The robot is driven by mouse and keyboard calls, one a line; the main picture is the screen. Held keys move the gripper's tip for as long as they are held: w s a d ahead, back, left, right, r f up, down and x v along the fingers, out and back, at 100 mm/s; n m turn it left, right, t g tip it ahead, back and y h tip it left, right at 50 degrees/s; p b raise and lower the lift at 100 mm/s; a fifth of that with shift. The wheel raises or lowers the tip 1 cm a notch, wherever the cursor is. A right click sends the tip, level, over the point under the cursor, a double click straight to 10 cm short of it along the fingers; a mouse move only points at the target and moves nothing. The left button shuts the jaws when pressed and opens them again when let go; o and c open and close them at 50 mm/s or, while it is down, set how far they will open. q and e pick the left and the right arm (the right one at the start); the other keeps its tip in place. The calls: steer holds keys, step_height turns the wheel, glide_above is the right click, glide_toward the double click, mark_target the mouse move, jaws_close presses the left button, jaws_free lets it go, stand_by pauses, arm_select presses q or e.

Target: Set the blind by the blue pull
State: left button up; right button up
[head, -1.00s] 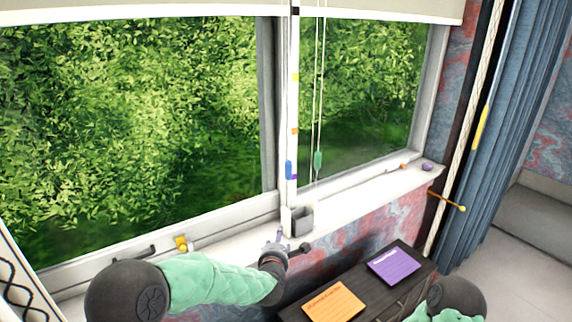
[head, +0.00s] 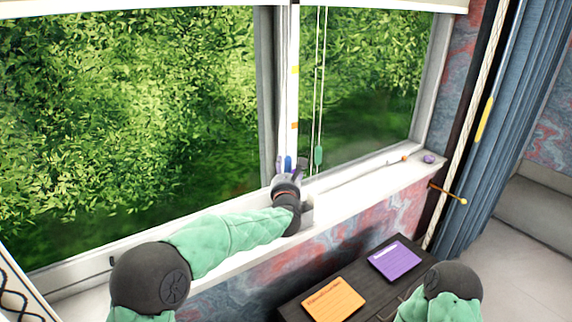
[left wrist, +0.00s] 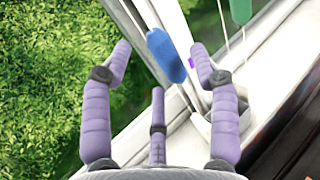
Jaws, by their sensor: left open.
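The blue pull (head: 288,163) hangs in front of the white window post (head: 293,100), which carries a yellow mark (head: 295,70) and an orange mark (head: 294,126). My left gripper (head: 289,174) is just at the pull's lower end in the head view. In the left wrist view the blue pull (left wrist: 167,55) hangs tilted between the two open outer fingers (left wrist: 160,48), with gaps on both sides. A purple mark (left wrist: 191,62) shows beside it. The blind (head: 150,4) shows only its bottom edge at the top. My right gripper is not in view.
A green pull (head: 318,155) hangs on cords to the right. A grey holder (head: 307,213) on the white sill (head: 365,183) is partly hidden by my left arm. Orange (head: 333,304) and purple (head: 395,260) notes lie on a dark cabinet below. A blue curtain (head: 500,130) hangs at right.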

mark_target(286, 165)
arm_select(q)
steer(key=shift+w, duration=1.95)
jaws_close()
steer(key=shift+r, duration=0.1)
